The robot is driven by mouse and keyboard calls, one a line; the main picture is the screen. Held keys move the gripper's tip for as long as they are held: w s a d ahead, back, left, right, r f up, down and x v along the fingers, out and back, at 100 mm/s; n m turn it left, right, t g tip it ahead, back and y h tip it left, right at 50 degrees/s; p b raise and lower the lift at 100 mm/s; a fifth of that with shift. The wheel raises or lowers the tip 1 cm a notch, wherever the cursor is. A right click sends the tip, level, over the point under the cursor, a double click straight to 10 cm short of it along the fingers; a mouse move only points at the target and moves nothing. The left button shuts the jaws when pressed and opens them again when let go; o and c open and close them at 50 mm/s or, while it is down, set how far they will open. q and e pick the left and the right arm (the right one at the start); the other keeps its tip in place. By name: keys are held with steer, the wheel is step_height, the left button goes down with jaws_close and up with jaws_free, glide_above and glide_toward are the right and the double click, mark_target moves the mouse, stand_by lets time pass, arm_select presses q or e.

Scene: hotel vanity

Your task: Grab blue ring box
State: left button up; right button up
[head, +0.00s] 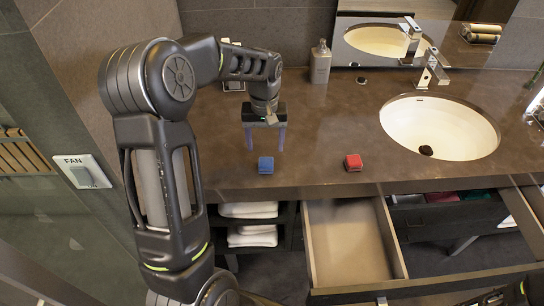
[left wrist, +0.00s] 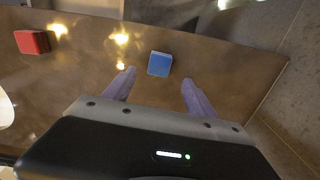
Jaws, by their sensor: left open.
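The blue ring box (head: 266,165) is a small blue cube near the front edge of the brown counter. It also shows in the left wrist view (left wrist: 160,64), beyond the fingertips and roughly centred between them. My left gripper (head: 265,151) points down with its two purple-grey fingers spread, just behind the box in the head view. In the left wrist view its open fingers (left wrist: 157,74) hold nothing, and the box looks apart from them. My right gripper is not clearly in view; only dark arm parts show at the lower right of the head view.
A red box (head: 353,162) sits on the counter (head: 310,130) right of the blue one. A white sink (head: 440,128) with a faucet and a soap bottle (head: 320,62) stand farther back. An open empty drawer (head: 347,240) sticks out below. Folded towels (head: 249,210) lie on a shelf.

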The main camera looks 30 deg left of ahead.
mark_target(266, 162)
arm_select(q)
steer(key=shift+s, duration=0.2)
steer(key=shift+w+f+b, duration=0.25)
steer(key=shift+f+b, duration=0.4)
steer(key=shift+f, duration=0.8)
step_height(266, 162, down, 4)
steer(key=b, duration=0.3)
steer(key=shift+f, duration=0.15)
steer(key=shift+f+b, duration=0.4)
steer(key=shift+f, duration=0.1)
steer(key=shift+r, duration=0.1)
